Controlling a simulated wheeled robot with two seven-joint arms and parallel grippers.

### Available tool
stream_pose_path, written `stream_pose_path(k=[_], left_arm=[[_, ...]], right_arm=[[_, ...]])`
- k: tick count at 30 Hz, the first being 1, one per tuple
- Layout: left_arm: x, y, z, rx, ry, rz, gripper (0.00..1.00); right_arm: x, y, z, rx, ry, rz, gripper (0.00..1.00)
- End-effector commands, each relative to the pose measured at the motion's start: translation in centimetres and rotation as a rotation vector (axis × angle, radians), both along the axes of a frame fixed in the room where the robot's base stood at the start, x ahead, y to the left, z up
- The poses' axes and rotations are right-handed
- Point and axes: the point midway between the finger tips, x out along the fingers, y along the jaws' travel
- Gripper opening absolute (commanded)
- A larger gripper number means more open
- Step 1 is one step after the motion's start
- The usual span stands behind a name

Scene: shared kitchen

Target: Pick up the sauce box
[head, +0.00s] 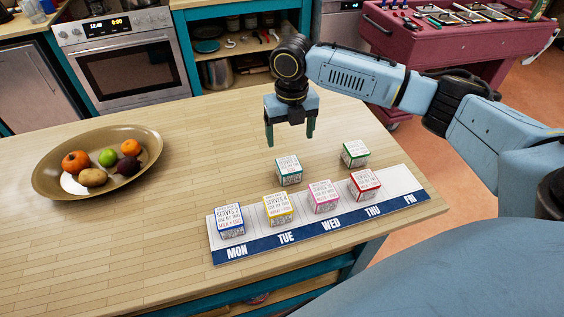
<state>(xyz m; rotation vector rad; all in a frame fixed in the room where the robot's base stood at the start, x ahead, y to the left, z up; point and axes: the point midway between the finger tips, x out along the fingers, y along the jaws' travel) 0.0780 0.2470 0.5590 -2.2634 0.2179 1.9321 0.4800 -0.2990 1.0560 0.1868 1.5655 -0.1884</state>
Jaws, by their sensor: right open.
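Several small labelled boxes are in the head view; I cannot tell which one holds sauce. A teal-edged box (288,170) and a green-edged box (355,154) stand on the wooden counter behind the day mat (406,186). On the mat are a blue box (230,221) at MON, a yellow box (278,208) at TUE, a pink box (323,197) at WED and a red box (364,185) at THU. My right gripper (290,139) is open and empty, fingers down, apart from and above the area around the teal-edged box. My left gripper is out of view.
A brown oval bowl (146,166) of fruit stands on the counter at the left. The FRI space is bare. The counter (185,120) between bowl and boxes is clear. An oven (125,65) and a red cart (440,45) stand beyond.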

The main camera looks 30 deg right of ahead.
Motion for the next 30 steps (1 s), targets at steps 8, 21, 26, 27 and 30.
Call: stream_pose_path(k=[8, 21, 26, 27, 30], left_arm=[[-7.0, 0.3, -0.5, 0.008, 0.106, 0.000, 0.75], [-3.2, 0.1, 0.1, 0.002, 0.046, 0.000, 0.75], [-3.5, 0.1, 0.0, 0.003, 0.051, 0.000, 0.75], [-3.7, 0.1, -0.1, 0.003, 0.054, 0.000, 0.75], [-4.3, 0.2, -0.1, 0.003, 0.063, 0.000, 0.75]], right_arm=[[-0.1, 0.2, -5.3, 0.000, 0.001, 0.000, 0.79], [-0.4, 0.7, -10.0, 0.000, 0.002, -0.001, 0.79], [-0.3, 0.7, -11.6, 0.001, -0.001, 0.000, 0.79], [-0.3, 0.7, -11.7, 0.001, -0.001, 0.001, 0.79], [-0.3, 0.7, -11.7, 0.000, -0.002, 0.001, 0.79]])
